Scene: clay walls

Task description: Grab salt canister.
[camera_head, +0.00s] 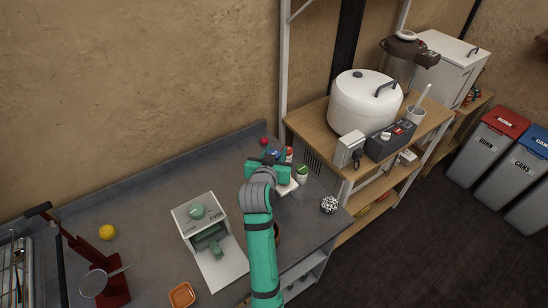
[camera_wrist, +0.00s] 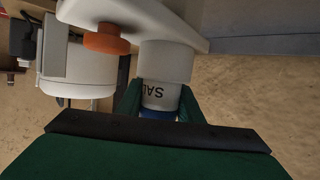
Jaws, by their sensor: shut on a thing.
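The salt canister (camera_wrist: 160,95) is white with dark letters reading "SAL" and a blue end; the letters appear upside down in the wrist view. My gripper (camera_wrist: 160,105) is shut on it, with one green finger on each side. In the head view my gripper (camera_head: 268,166) is over the back right of the grey counter, and a bit of blue (camera_head: 273,154) shows at its jaws. My gripper and arm hide most of the canister there. I cannot tell whether it touches the surface below.
A green-capped container (camera_head: 302,173) and a red-capped one (camera_head: 289,153) stand close to my gripper's right. A red ball (camera_head: 263,140) lies behind. A speckled ball (camera_head: 329,204) is further right. A white machine (camera_head: 200,213) stands left on the grey counter (camera_head: 150,225).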

